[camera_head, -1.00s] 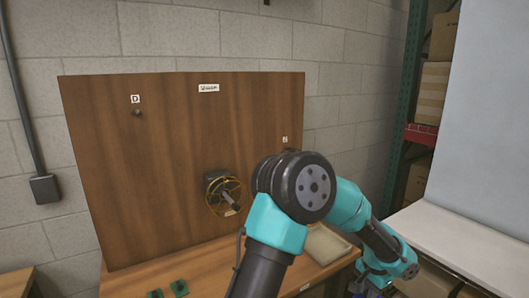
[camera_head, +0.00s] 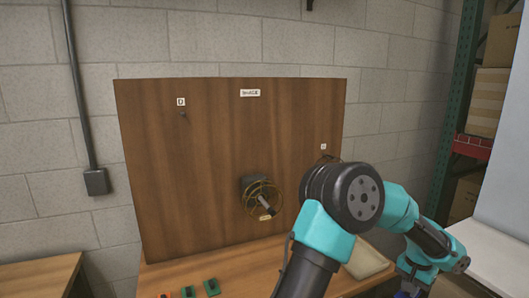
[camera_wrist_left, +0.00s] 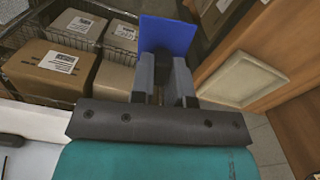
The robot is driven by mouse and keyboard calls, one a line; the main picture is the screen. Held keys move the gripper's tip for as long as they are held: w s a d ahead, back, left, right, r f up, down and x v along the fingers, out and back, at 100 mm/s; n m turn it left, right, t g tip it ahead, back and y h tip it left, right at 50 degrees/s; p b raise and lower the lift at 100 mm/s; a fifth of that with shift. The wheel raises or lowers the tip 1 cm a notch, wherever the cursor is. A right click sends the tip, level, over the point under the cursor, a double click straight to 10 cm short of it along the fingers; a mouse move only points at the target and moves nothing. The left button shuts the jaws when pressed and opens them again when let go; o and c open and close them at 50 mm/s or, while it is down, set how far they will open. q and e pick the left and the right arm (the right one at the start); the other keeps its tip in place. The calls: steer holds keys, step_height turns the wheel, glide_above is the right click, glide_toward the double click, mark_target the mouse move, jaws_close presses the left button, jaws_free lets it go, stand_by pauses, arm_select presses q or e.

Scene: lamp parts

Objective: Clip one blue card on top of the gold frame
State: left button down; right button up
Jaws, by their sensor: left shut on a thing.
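The gold frame (camera_head: 263,198) is a round wire cage around a grey rod, standing out from a dark mount on the upright wooden board. In the left wrist view, my left gripper (camera_wrist_left: 164,85) is shut on a blue card (camera_wrist_left: 168,33), which sticks out beyond the fingertips. The tips hide the card's near edge. In the head view, the one visible arm bends to the right, away from the gold frame. Its gripper is mostly cut off at the lower right. My right gripper is not in view.
The wooden board (camera_head: 210,130) stands at the back of the table and carries small labels. Small green blocks (camera_head: 211,287) lie at the table's front. A beige tray (camera_head: 368,262) is at its right end and shows in the wrist view (camera_wrist_left: 245,78). Boxes (camera_wrist_left: 55,68) fill a wire basket.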

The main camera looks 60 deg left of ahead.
arm_select(q)
steer(key=a+r+n, duration=0.6)
steer(key=a, duration=0.4)
steer(key=a+r+n, duration=0.5)
steer(key=a+n, duration=0.1)
steer(key=a, duration=0.5)
steer(key=a+r+n, duration=0.5)
steer(key=a+r, duration=0.1)
steer(key=a, duration=0.4)
steer(key=s+a+r+n, duration=1.6)
steer(key=s+a, duration=0.2)
steer(key=s, duration=0.2)
steer(key=shift+a, duration=0.25)
steer(key=shift+f, duration=0.15)
